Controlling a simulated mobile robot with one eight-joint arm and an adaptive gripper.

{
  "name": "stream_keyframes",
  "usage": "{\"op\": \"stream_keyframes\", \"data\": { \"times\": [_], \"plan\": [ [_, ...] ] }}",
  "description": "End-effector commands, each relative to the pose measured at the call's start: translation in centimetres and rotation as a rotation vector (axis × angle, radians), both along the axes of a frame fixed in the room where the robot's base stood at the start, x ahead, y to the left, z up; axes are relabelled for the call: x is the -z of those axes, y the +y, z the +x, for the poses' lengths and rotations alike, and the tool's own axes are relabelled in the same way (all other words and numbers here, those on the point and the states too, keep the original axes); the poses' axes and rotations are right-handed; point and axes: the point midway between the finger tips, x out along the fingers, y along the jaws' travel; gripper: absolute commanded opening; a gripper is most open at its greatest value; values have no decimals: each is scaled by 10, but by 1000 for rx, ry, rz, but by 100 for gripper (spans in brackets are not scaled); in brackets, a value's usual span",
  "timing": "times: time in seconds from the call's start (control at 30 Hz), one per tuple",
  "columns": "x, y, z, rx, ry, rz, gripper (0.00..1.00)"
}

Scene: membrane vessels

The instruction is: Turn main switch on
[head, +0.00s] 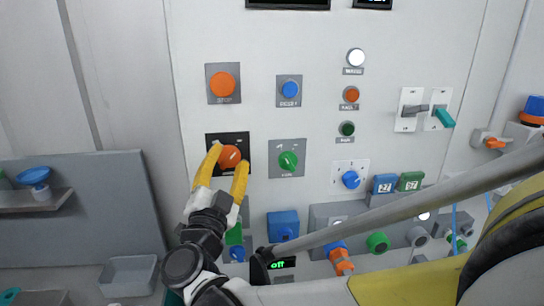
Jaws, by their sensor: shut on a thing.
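A round orange-red knob (230,157) on a black plate sits on the grey-white control panel (315,110), left of centre; I take it to be the main switch. My gripper (227,165) reaches up to it from below, with one yellow finger at the knob's left and one at its right. The fingers are shut on the knob and cover part of its sides. A small pale mark shows on its face; the plate's lettering is too small to read.
Nearby are an orange button (223,84), a blue button (290,89), a green knob (288,161) and a blue knob (351,180). Two lever switches (425,110) stand at the right. A grey pipe (430,193) crosses the lower right. A shelf (35,200) is at far left.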

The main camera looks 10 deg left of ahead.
Motion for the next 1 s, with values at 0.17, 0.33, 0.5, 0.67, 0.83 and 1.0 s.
{"op": "stream_keyframes", "data": {
  "times": [0.17,0.33,0.5,0.67,0.83,1.0],
  "plan": [
    [-2,0,1,0,1,17,15],
    [-2,0,1,0,2,19,15],
    [-2,0,1,0,1,18,15],
    [-1,0,0,1,2,18,68],
    [-1,0,0,0,3,19,68],
    [-10,0,0,0,3,19,68]
  ]
}}
